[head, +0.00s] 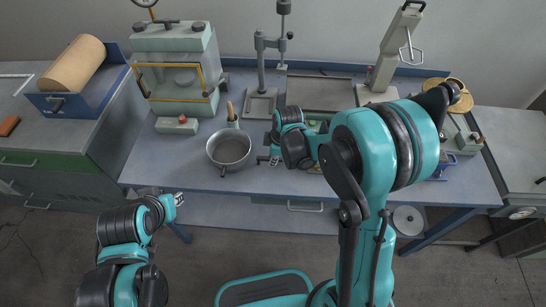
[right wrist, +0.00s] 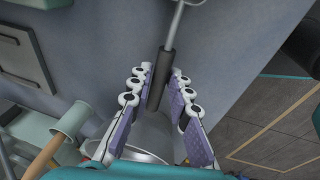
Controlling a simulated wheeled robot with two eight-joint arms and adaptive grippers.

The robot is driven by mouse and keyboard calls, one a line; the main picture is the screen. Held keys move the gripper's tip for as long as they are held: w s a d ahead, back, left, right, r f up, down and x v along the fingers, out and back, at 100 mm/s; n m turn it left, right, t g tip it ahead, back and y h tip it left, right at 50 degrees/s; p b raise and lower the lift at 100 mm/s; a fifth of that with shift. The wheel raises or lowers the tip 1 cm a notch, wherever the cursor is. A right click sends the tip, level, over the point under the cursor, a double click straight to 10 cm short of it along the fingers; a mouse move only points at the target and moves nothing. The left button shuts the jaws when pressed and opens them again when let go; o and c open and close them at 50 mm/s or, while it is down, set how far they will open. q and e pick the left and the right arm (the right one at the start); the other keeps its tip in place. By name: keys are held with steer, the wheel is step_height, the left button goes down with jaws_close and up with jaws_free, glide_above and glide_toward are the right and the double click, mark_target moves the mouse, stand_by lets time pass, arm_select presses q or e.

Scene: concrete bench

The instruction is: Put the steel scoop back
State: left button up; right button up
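The steel scoop shows in the right wrist view. Its dark handle (right wrist: 162,78) lies between the fingertips, and its thin steel shank (right wrist: 178,22) runs out of the top edge, so most of its head is cut off. My right gripper (right wrist: 160,72) is closed in on the handle, with the fingertips against its sides. In the head view my right gripper (head: 267,159) is just right of the grey pan, low over the bench; my arm hides the scoop there. My left gripper (head: 178,199) is in front of the bench, apart from everything; its fingers are too small to read.
A press with a yellow frame (head: 178,70) and a stand (head: 261,100) are at the back. The front left of the bench is clear. My right arm hides items at right.

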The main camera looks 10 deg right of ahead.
steer(key=shift+o, duration=0.6)
steer(key=shift+r, duration=0.3)
steer(key=p+v, duration=0.4)
steer(key=v, duration=0.7)
steer(key=s+d+r+m+t, duration=0.2)
steer(key=s+r+m, duration=0.2)
steer(key=s+m, duration=0.3)
steer(key=s+d+r+m+t+h, duration=0.1)
steer(key=s+d+r+m+t, duration=0.1)
steer(key=s+r+m, duration=0.3)
steer(key=s+m, duration=0.3)
steer(key=shift+s+d+t+p, duration=0.15)
steer(key=shift+d+t+p, duration=0.15)
steer(key=shift+t, duration=0.1)
